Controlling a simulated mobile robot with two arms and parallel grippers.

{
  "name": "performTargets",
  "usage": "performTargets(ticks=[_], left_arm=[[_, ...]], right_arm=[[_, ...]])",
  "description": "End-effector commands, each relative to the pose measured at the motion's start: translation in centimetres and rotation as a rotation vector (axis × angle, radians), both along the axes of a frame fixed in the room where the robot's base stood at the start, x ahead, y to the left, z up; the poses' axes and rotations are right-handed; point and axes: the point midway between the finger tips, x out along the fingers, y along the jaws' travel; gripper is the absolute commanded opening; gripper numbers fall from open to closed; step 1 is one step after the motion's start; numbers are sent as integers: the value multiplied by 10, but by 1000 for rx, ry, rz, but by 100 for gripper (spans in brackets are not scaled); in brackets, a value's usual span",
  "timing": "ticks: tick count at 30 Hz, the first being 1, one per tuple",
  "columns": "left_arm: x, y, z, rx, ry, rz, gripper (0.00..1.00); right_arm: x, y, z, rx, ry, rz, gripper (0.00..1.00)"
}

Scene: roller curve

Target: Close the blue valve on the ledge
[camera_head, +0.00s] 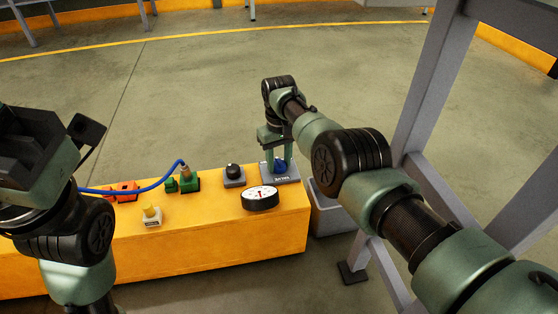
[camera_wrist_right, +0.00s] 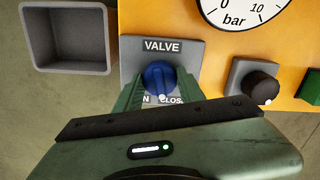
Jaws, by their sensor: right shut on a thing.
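The blue valve (camera_head: 281,166) is a round knob on a grey plate at the right end of the yellow ledge (camera_head: 220,240). In the right wrist view the blue valve (camera_wrist_right: 158,78) sits under the word VALVE; its white dot faces the lower edge, between a partly hidden label ending in N and CLOSE, nearer CLOSE. My right gripper (camera_head: 278,160) points down over the valve. In the wrist view its green fingers (camera_wrist_right: 160,85) are on both sides of the knob, shut on it. My left arm is at the left; its gripper's fingers cannot be made out.
A grey bin (camera_head: 328,215) and grey frame posts (camera_head: 430,85) stand at the right.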

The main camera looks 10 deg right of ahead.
Motion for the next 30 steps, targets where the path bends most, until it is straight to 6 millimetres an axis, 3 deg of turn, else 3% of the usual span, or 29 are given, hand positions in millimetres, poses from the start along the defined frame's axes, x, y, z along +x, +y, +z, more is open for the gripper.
performTargets(ticks=[15,30], left_arm=[[-2,1,2,-10,-6,-4,36],[-2,1,2,-4,-7,-1,36]], right_arm=[[0,0,0,0,1,418,0],[0,0,0,1,0,560,0]])
